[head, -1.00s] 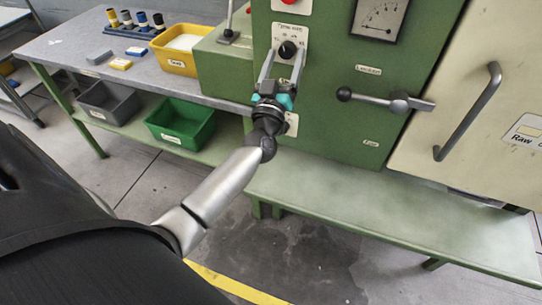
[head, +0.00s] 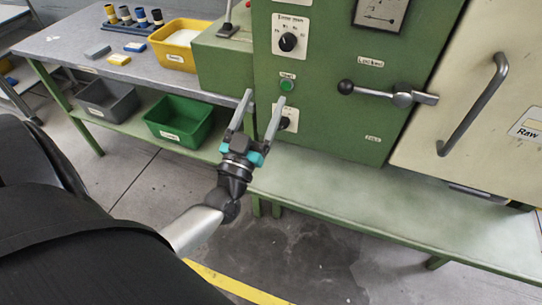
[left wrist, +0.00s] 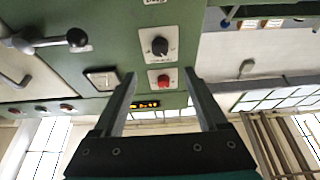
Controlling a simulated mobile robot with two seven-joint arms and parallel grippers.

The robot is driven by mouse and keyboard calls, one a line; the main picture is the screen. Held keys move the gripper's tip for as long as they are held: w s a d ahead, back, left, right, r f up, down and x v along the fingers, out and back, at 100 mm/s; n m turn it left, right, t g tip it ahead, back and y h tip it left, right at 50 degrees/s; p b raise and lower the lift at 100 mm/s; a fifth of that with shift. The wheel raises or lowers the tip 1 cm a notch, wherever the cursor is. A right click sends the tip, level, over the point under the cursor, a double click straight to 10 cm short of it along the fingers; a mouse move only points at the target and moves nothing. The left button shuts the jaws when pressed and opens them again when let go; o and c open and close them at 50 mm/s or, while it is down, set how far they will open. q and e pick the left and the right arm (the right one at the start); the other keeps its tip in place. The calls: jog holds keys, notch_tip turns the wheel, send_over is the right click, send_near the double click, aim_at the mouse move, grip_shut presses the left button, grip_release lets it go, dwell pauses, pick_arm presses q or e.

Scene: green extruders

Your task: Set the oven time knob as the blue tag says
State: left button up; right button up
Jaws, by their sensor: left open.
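The oven time knob (head: 287,42) is a black round knob on a white dial plate marked as time in minutes, on the green oven front (head: 325,85). It also shows in the left wrist view (left wrist: 160,46), beyond the fingertips; its exact setting is too small to read. My left gripper (head: 263,97) is open and empty, below and left of the knob and apart from it. My right gripper is out of view.
A green button (head: 288,85) and a second black knob (head: 283,123) sit below the time knob. A lever (head: 375,92) and a gauge (head: 381,12) are to the right. A yellow bin (head: 178,48) is on the table (head: 72,45). The green bench (head: 390,205) is clear.

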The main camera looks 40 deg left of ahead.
pick_arm(q)
jog(key=s+d+f+m+g+h, duration=0.1)
jog(key=s+d+f+g+h, duration=0.1)
jog(key=f, duration=1)
jog(key=s+d+f+m+g+h, duration=0.1)
jog(key=f+g, duration=0.4)
jog(key=f, duration=0.8)
jog(key=shift+s+d+m+h+p, duration=0.45)
jog(key=shift+d+m+h, duration=0.3)
jog(key=shift+d, duration=0.2)
jog(key=shift+f, duration=0.1)
